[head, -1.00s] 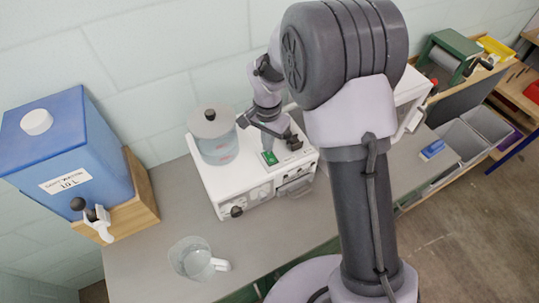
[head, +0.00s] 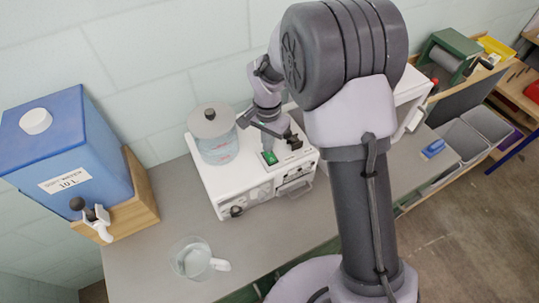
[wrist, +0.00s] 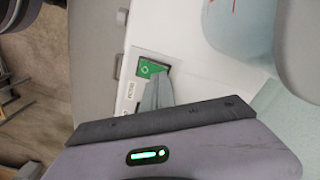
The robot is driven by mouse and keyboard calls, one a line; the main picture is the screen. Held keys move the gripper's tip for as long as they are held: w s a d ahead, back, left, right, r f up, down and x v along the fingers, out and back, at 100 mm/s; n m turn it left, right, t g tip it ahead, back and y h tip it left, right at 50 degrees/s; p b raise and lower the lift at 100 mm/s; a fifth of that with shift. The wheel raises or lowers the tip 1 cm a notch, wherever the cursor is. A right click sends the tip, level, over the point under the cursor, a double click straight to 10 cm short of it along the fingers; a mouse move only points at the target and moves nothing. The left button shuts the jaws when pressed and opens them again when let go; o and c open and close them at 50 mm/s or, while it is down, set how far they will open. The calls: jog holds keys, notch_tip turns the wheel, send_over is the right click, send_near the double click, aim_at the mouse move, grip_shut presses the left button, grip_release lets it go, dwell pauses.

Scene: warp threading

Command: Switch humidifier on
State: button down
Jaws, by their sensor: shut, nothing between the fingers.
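The humidifier (head: 228,183) is a white box on the grey bench, with a clear water tank (head: 218,148) under a grey lid on its left part. A green switch (head: 269,158) sits on its top near the front edge. The switch also shows in the wrist view (wrist: 150,69), green with a pale mark, in a dark frame. My gripper (head: 267,150) is shut and empty, pointing down at the switch. In the wrist view its fingertips (wrist: 161,77) overlap the switch's edge; I cannot tell whether they touch it.
A blue tank (head: 75,145) with a tap stands on a wooden stand at the left. A clear jug (head: 190,259) stands on the bench (head: 150,225) in front of the humidifier. A green hand-cranked machine (head: 448,50) and grey bins (head: 485,128) are at the right.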

aim_at(275, 160)
jog(key=shift+f+b, duration=0.65)
jog(key=shift+f, duration=0.15)
notch_tip(275, 160, up, 7)
jog(key=p, duration=0.5)
jog(key=shift+r, duration=0.15)
dwell(0.4)
jog(key=s+d+r+n+t+y+b, duration=0.1)
jog(key=s+d+r+t+b, duration=0.15)
jog(key=s+b, duration=0.35)
jog(key=s+d+r+t+b, duration=0.1)
jog(key=s+d+r+b, duration=0.1)
jog(key=s+r+b, duration=0.3)
jog(key=s+d+f+n+t+b, duration=0.1)
jog(key=s+f+b, duration=0.1)
jog(key=s, duration=0.4)
jog(key=s+f+n+t+y+b, duration=0.1)
jog(key=s+f+b, duration=0.1)
jog(key=s+b, duration=0.3)
jog(key=shift+s+d+f, duration=0.25)
jog(key=shift+s+d, duration=0.1)
jog(key=shift+s, duration=0.8)
